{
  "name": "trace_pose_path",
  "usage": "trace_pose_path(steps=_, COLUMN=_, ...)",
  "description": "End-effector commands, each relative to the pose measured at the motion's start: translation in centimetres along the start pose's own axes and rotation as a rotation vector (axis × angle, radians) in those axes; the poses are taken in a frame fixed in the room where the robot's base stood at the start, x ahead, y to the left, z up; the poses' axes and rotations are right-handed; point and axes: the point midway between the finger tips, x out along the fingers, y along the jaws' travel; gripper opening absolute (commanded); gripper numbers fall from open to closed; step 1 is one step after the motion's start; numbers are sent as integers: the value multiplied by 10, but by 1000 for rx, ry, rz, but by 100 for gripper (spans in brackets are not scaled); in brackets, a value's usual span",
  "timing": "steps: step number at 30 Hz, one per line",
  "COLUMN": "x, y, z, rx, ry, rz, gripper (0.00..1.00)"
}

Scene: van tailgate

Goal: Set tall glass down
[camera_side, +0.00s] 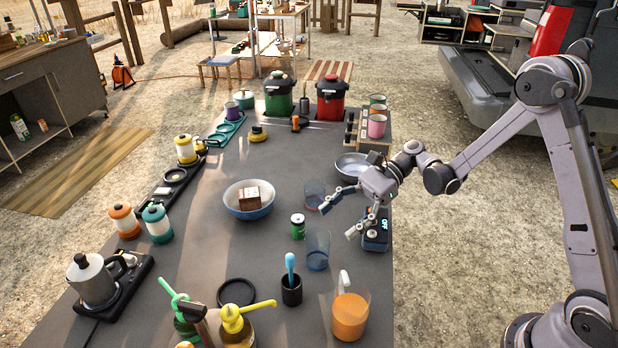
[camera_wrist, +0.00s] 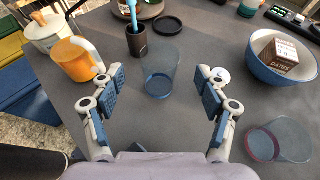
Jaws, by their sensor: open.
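The tall glass (camera_side: 317,251) is clear with a blue base and stands upright on the grey table. It also shows in the wrist view (camera_wrist: 161,76), in the middle between my fingers. My gripper (camera_side: 337,221) is open. In the wrist view my gripper (camera_wrist: 161,82) has one finger to each side of the glass, with gaps visible on both sides. In the side view the fingers are up and to the right of the glass, clear of it. Nothing is held.
A green can (camera_side: 298,226), a red-based glass (camera_side: 314,195), a blue bowl (camera_side: 249,208) holding a box, a black cup (camera_side: 291,290) with a blue-handled utensil and an orange jug (camera_side: 349,316) surround the glass. Bare table lies left of the can.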

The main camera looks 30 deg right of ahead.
Motion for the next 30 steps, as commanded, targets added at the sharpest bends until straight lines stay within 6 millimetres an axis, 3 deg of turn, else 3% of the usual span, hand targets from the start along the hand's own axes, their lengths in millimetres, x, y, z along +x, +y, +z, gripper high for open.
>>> trace_pose_path(steps=6, x=-39, y=0, z=0, rx=1, ry=0, rz=-2, gripper=75)
trace_pose_path(steps=11, x=-53, y=0, z=0, rx=-1, ry=0, rz=-1, gripper=75)
trace_pose_path(steps=20, x=-52, y=6, z=20, rx=-135, ry=131, rz=-35, gripper=75)
trace_pose_path(steps=30, x=-57, y=39, z=42, rx=-564, ry=521, rz=-41, gripper=75)
